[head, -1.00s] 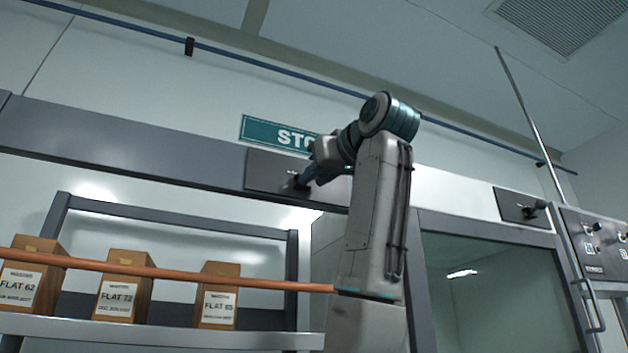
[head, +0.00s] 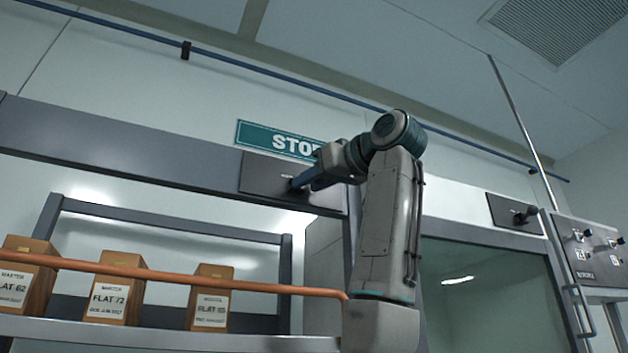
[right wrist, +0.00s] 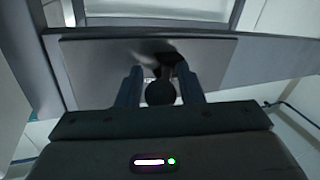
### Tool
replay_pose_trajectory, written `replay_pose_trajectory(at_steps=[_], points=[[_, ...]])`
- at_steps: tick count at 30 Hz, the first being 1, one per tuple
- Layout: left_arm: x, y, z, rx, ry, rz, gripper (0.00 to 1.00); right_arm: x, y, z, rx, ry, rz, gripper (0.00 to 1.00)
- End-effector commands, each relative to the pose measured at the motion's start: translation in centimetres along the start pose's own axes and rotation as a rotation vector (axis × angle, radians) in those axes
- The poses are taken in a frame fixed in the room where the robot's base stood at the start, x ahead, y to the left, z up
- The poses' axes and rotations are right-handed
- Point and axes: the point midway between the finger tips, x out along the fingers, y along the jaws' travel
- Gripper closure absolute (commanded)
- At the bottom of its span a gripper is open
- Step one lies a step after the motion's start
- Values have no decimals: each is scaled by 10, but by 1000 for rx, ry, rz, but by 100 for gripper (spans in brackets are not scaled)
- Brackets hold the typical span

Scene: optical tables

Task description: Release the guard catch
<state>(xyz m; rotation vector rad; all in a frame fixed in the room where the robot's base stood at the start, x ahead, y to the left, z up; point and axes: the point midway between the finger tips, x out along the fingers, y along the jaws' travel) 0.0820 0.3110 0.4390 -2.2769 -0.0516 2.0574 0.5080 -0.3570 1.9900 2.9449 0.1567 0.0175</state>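A dark catch plate (head: 262,172) with a black knob is fixed to the grey beam above the shelf. My right gripper (head: 296,184) reaches it from the right in the head view. In the right wrist view the black round knob (right wrist: 160,93) lies between the two blue fingers of my right gripper (right wrist: 160,88). The fingers stand apart on either side of the knob, with a narrow gap showing, so they look open around it. A similar dark plate (head: 503,212) with a black knob sits farther right above the glass door. My left gripper is not in view.
Boxes (head: 117,299) stand on the shelf at left behind an orange rail (head: 190,275). A green sign (head: 265,138) hangs above the left plate. A control panel (head: 590,252) is at the far right. A blue pipe (head: 300,80) runs along the wall.

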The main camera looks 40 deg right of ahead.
Motion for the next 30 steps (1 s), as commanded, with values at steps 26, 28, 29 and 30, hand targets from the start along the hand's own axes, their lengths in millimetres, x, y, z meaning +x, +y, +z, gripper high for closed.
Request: replay_pose_trajectory(at_steps=[26, 28, 29, 30], points=[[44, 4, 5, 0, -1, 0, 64, -97, 0, 2, 0, 0, 0, 66], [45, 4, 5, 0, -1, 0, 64, -102, 0, 2, 0, -1, 0, 66], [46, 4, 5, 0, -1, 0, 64, -104, 0, 2, 0, -1, 0, 66], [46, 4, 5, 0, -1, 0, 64, -106, 0, 1, 0, -1, 0, 66]])
